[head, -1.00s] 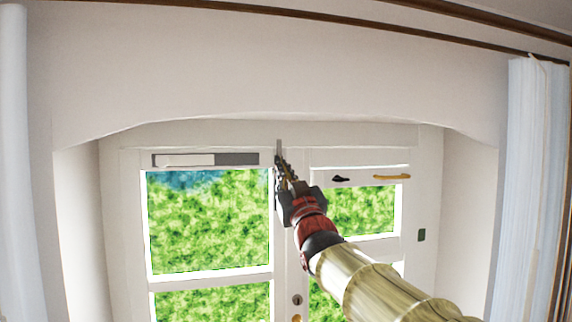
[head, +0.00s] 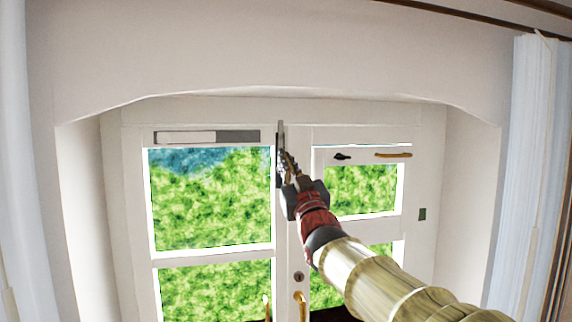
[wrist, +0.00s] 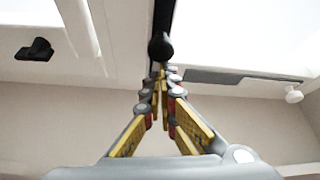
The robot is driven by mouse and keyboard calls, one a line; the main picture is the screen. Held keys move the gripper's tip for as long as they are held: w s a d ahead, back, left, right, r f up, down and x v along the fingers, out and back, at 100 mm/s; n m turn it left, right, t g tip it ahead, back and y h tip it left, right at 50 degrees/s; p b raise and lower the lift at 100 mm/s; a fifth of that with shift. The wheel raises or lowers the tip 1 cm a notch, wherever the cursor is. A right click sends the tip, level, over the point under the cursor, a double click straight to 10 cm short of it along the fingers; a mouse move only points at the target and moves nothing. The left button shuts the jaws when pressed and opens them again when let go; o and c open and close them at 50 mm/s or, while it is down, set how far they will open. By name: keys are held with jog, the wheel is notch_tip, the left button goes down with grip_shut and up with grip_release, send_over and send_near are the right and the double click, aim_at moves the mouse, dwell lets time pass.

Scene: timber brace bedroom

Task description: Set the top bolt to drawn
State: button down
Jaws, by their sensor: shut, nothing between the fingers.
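The top bolt (head: 281,128) is a narrow grey upright bar at the top of the stile where the two window leaves meet. In the wrist view it is a dark strip with a round black knob (wrist: 161,46). My gripper (head: 283,160) is at the bolt's lower part in the head view and hides some of it. In the wrist view my gripper's fingers (wrist: 160,78) are together and empty, with the tips close to the knob. I cannot tell whether they touch it.
A grey and white slotted plate (head: 207,137) is on the left leaf's top rail. A black catch (head: 342,156) and an orange-brown bar handle (head: 393,155) are on the right leaf. A keyhole (head: 298,277) and a brass handle (head: 301,303) sit lower. A pale curtain (head: 530,170) hangs at right.

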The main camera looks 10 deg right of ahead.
notch_tip(320, 180, down, 2)
jog(key=shift+f+b, duration=0.1)
jog(key=shift+b, duration=0.7)
jog(key=s+b, duration=0.2)
jog(key=s, duration=0.7)
jog(key=shift+s+f+b, duration=0.15)
jog(key=shift+s+b, duration=0.1)
jog(key=shift+b, duration=0.1)
